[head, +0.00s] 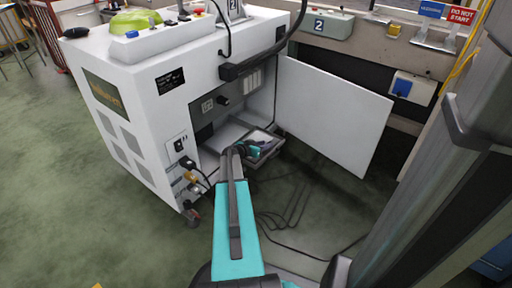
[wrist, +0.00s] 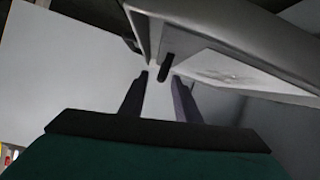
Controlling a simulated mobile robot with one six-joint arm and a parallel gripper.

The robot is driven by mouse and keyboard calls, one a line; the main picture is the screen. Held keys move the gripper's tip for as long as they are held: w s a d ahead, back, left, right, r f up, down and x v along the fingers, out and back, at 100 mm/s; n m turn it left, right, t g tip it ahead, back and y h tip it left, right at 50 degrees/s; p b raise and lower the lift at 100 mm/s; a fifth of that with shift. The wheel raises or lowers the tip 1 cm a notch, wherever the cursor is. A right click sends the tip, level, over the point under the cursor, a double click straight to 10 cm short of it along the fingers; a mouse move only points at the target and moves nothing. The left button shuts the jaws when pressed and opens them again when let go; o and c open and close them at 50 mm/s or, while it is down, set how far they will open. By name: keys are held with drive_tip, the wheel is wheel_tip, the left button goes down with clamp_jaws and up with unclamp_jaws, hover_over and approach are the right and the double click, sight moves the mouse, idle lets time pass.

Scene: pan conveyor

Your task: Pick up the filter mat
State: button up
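My gripper (head: 244,149) is at the open lower bay of the white cabinet, at a pulled-out grey tray (head: 268,152). In the wrist view my gripper (wrist: 159,77) has its two dark fingers apart, with nothing seen held. A short dark peg or handle (wrist: 166,67) on the tray's near side shows just beyond the gap between the fingertips; contact cannot be told. A pale, smudged flat sheet (wrist: 228,70) lies inside the tray rim (wrist: 215,22). It may be the filter mat, but I cannot be sure.
The white cabinet (head: 130,110) stands left of the arm, with plugs and cables on its near side. Its open door panel (head: 335,115) stands to the right of the bay. Loose black cables (head: 285,212) lie on the green floor. A grey column rises at the right.

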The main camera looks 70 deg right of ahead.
clamp_jaws()
drive_tip(key=shift+r+p, duration=0.4)
drive_tip(key=shift+r, duration=0.4)
wheel_tip(320, 180, up, 2)
drive_tip(key=shift+r+p, duration=0.2)
drive_tip(key=shift+p, duration=0.4)
drive_tip(key=s+a+r+p, duration=0.1)
drive_tip(key=s+a+p, duration=0.1)
drive_tip(key=s+a, duration=0.7)
drive_tip(key=a, duration=0.4)
drive_tip(key=shift+s, duration=0.1)
